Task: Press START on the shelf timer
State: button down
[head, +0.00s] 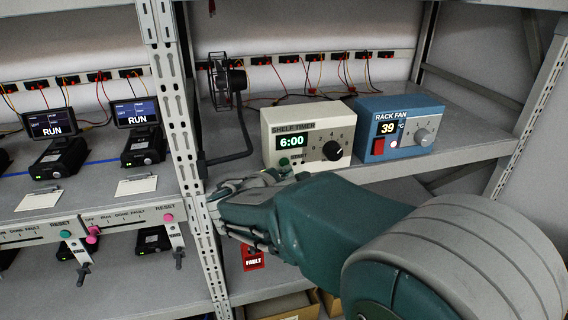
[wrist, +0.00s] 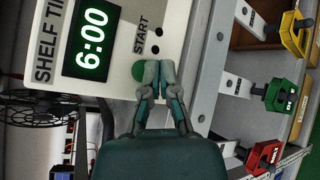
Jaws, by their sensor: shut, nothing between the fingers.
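The cream shelf timer (head: 340,121) stands on the right-hand shelf and reads 6:00 in green. Its green button (head: 284,162) is low on the front, beside the START label. In the wrist view the timer (wrist: 112,76) appears turned on its side, with the START label (wrist: 142,36) next to the green button (wrist: 138,70). My gripper (wrist: 152,72) is shut and empty, its fingertips in front of the button and hiding part of it. I cannot tell whether they touch it. In the head view my gripper (head: 240,190) is just below the timer.
A blue rack fan box (head: 398,128) reading 39 stands right of the timer. A small black fan (head: 224,80) is at its left. A metal upright (head: 188,140) stands left of my gripper. A red FAULT tag (head: 253,258) hangs below, with cardboard boxes (head: 290,306) lower down.

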jog(key=shift+w, duration=0.2)
dwell(0.5)
jog(key=shift+w+a+r, duration=0.1)
jog(key=shift+w, duration=0.1)
jog(key=shift+w+a, duration=0.1)
jog(key=shift+w, duration=0.25)
dwell(0.8)
jog(key=shift+s, duration=0.15)
jog(key=shift+s+d, duration=0.25)
jog(key=shift+s, duration=0.4)
jog(key=s, duration=0.2)
jog(key=s+d, duration=0.1)
jog(key=s, duration=0.1)
jog(key=shift+s+d, duration=0.2)
jog(key=shift+s, duration=0.2)
dwell(0.5)
